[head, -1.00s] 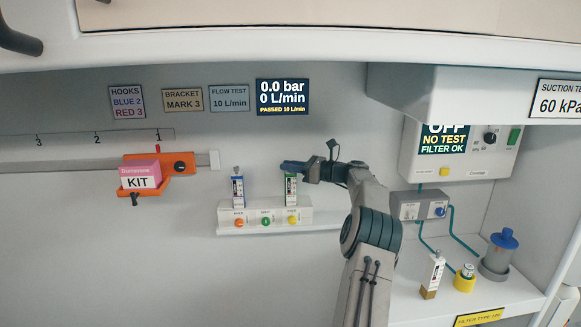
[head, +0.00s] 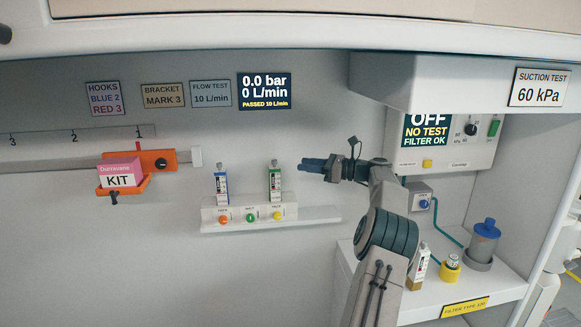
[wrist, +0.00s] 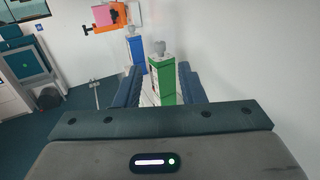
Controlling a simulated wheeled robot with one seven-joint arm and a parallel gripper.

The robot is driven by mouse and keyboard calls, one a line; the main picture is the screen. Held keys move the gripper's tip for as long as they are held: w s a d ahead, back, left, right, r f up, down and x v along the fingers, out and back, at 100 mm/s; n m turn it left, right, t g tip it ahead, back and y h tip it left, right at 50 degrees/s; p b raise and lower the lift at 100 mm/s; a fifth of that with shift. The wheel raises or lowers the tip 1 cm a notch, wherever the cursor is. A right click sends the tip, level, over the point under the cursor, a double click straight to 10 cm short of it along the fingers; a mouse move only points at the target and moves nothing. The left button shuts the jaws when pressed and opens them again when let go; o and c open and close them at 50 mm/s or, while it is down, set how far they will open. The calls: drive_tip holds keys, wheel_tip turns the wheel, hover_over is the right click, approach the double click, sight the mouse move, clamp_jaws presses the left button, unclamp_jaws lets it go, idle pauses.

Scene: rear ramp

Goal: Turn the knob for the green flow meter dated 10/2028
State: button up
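The green flow meter (head: 275,182) stands upright on the right of the white wall rail (head: 243,213), with a small grey knob (head: 274,163) on top. Its date is too small to read. The blue flow meter (head: 221,184) stands to its left. My gripper (head: 303,164) is at knob height, right of the green meter and apart from it in the head view. In the wrist view the green meter (wrist: 162,80) and its knob (wrist: 160,48) appear between the two spread blue fingers, with nothing held. The blue meter (wrist: 138,50) shows beyond.
A wall display (head: 264,92) reads 0.0 bar, 0 L/min, PASSED 10 L/min. A flow test sign (head: 210,94) reads 10 L/min. An orange bracket with a KIT box (head: 120,173) is on the left. A suction unit (head: 450,142) and shelf (head: 395,305) are at right.

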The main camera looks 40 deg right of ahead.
drive_tip(key=shift+v, duration=1.3)
drive_tip(key=w+a+n+g, duration=0.1)
drive_tip(key=a, duration=0.2)
drive_tip(key=w+a+n+g, duration=0.1)
drive_tip(key=w+a, duration=0.1)
drive_tip(key=a, duration=0.2)
drive_tip(key=w+a+n+g, duration=0.1)
drive_tip(key=w+a, duration=0.1)
drive_tip(key=a, duration=0.2)
drive_tip(key=s+a+f+n+g+h, duration=0.15)
drive_tip(key=a+n+g, duration=0.3)
drive_tip(key=a, duration=0.85)
drive_tip(key=s+a+f+n+g+h, duration=0.1)
drive_tip(key=s+a+n+g+h, duration=0.3)
drive_tip(key=a, duration=0.9)
drive_tip(key=s+a+f+n, duration=0.3)
drive_tip(key=s+a+n, duration=0.5)
drive_tip(key=s+a, duration=0.15)
drive_tip(key=s+f+n+h, duration=0.1)
drive_tip(key=s+f+n, duration=0.1)
drive_tip(key=s, duration=0.3)
drive_tip(key=s+a+f+n+h, duration=0.1)
drive_tip(key=s+f+n+h, duration=0.1)
drive_tip(key=s+n, duration=0.2)
drive_tip(key=s+a+f+n+h, duration=0.1)
drive_tip(key=s+f+n, duration=0.2)
drive_tip(key=s, duration=0.4)
drive_tip(key=shift+s+a+n, duration=0.15)
drive_tip(key=shift+a+n, duration=0.05)
drive_tip(key=shift+n, duration=0.25)
